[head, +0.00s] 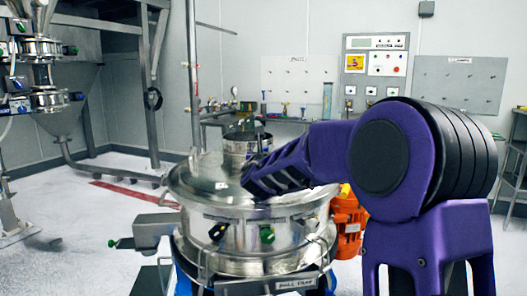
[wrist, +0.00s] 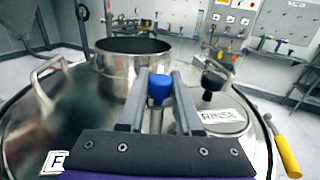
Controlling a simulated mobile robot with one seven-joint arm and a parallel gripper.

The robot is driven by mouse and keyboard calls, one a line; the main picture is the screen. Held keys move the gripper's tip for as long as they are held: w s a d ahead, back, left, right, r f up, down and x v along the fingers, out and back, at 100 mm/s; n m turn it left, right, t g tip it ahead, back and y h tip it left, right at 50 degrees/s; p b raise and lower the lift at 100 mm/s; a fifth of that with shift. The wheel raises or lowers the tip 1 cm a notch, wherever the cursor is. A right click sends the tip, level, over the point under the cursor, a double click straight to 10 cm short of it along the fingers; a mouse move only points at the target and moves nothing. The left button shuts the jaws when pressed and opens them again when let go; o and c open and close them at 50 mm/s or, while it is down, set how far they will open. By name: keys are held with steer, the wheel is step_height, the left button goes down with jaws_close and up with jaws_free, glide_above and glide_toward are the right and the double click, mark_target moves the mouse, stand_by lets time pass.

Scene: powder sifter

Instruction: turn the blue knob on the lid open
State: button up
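The blue knob (wrist: 160,88) stands on the round steel lid (wrist: 80,95) and shows in the wrist view between the two fingers of my gripper (wrist: 160,80). One finger is on each side of it, close to its sides. I cannot make out whether they touch it or leave a small gap. The fingers are apart, not closed together. In the head view, the steel lid (head: 188,188) tops a round metal vessel, and my gripper (head: 248,185) reaches in over it from the right. The blue knob is hidden there behind my gripper.
A steel cylinder (wrist: 128,60) rises from the lid behind the knob. A black knob (wrist: 212,82) and a RINSE label (wrist: 222,116) sit to the right. A yellow handle (wrist: 282,148) is at the right rim. An orange motor (head: 348,222) is beside the vessel.

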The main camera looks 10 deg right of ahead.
jaws_close()
steer(key=shift+a+m+h, duration=0.1)
steer(key=shift+m+h, duration=0.2)
steer(key=shift+h, duration=0.2)
steer(key=m+g+h+p, duration=0.1)
steer(key=m+h+p, duration=0.1)
steer(key=h, duration=0.1)
steer(key=shift+a+r, duration=0.1)
steer(key=shift+a, duration=0.05)
steer(key=m+g+h+p, duration=0.2)
steer(key=h, duration=0.1)
steer(key=m+g+h+p, duration=0.2)
steer(key=m+h+p, duration=0.1)
steer(key=shift+r+g, duration=0.15)
steer(key=shift+g, duration=0.25)
steer(key=m+g+h+p, duration=0.2)
steer(key=g+p, duration=0.1)
steer(key=shift+m, duration=0.3)
steer(key=shift+f+m+g+h+p, duration=0.15)
steer(key=shift+m+g+h+p, duration=0.35)
steer(key=shift+g, duration=0.6)
steer(key=shift+f+m+g+h+p, duration=0.15)
steer(key=shift+m+g+h, duration=0.35)
steer(key=shift+m+g, duration=0.5)
steer(key=shift+d+g, duration=0.25)
steer(key=shift+g, duration=0.35)
